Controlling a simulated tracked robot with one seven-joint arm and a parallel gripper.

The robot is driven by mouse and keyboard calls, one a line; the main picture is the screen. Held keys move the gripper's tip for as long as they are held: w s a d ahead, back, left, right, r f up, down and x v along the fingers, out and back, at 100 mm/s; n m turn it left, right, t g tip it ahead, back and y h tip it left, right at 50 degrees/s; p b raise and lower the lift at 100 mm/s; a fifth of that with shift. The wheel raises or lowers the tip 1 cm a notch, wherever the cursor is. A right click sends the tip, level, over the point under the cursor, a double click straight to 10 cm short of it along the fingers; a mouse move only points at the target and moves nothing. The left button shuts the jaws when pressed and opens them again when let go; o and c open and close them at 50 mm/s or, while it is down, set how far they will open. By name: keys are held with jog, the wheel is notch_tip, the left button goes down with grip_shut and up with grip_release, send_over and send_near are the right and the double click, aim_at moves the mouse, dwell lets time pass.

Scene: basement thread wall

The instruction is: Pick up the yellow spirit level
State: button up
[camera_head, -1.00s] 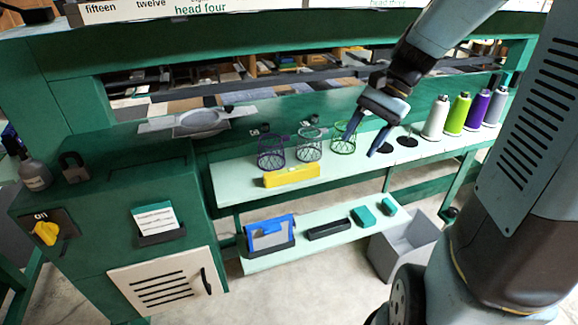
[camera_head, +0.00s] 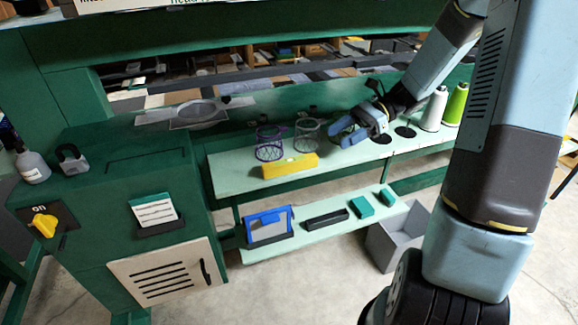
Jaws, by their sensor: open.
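The yellow spirit level (camera_head: 290,167) lies on the upper pale green shelf, near its front edge, in front of two wire baskets. My gripper (camera_head: 343,133) is above the same shelf, to the right of the level and apart from it. Its blue fingers point left and are open, with nothing seen between them. The level is in full view.
A purple wire basket (camera_head: 270,143) and a grey one (camera_head: 307,134) stand right behind the level. Thread cones, white (camera_head: 433,108) and green (camera_head: 456,105), stand at the right. The lower shelf holds a blue-framed item (camera_head: 268,227). A grey bin (camera_head: 398,238) stands on the floor.

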aim_at(298, 159)
jog(key=x, duration=1.1)
jog(key=shift+a+f, duration=0.1)
jog(key=shift+a, duration=0.25)
grip_shut()
